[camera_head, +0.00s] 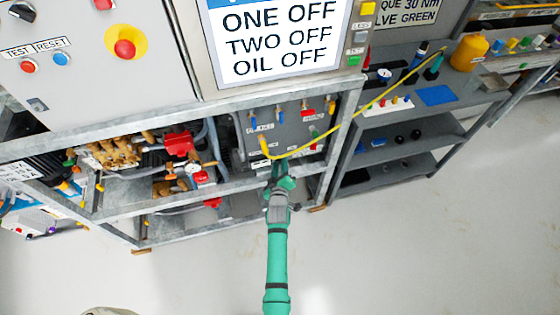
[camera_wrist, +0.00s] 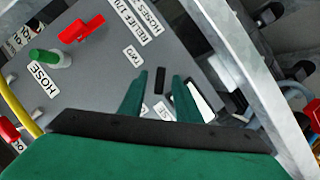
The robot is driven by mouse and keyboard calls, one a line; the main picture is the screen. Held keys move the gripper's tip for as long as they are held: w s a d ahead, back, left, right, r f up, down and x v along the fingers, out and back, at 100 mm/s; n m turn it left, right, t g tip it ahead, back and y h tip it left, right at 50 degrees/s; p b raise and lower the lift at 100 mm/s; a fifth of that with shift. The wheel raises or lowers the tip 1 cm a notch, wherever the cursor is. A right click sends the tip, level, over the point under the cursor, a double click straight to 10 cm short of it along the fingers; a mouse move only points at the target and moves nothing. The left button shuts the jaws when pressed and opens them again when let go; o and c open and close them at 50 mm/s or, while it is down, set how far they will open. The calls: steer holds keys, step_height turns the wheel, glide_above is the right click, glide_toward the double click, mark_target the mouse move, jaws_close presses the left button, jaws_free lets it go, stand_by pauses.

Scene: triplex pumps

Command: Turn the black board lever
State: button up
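The grey board (camera_head: 285,122) is in the steel frame under the white sign in the head view. In the wrist view, a small black bar (camera_wrist: 160,80), which looks like the black lever, shows on the board (camera_wrist: 105,70) between the tips of my green fingers. My gripper (camera_wrist: 159,84) is open, with one finger on each side of the bar and a gap to both. I cannot tell how deep the fingertips reach around it. In the head view my gripper (camera_head: 280,168) is at the board's lower edge and hides the black lever.
A red lever (camera_wrist: 82,29) and a green knob (camera_wrist: 48,57) are left of my fingers on the board. A yellow hose (camera_head: 345,118) runs from the board to the right. A metal frame post (camera_wrist: 235,60) stands close on the right.

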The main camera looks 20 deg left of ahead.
steer(key=shift+x, duration=1.25)
jaws_close()
steer(key=shift+d, duration=0.15)
steer(key=shift+m, duration=0.4)
steer(key=shift+m+g+y, duration=0.6)
steer(key=shift+m+g, duration=0.1)
steer(key=shift+m, duration=0.5)
steer(key=shift+m+g+y, duration=0.7)
steer(key=shift+m+y, duration=0.2)
steer(key=shift+m, duration=0.6)
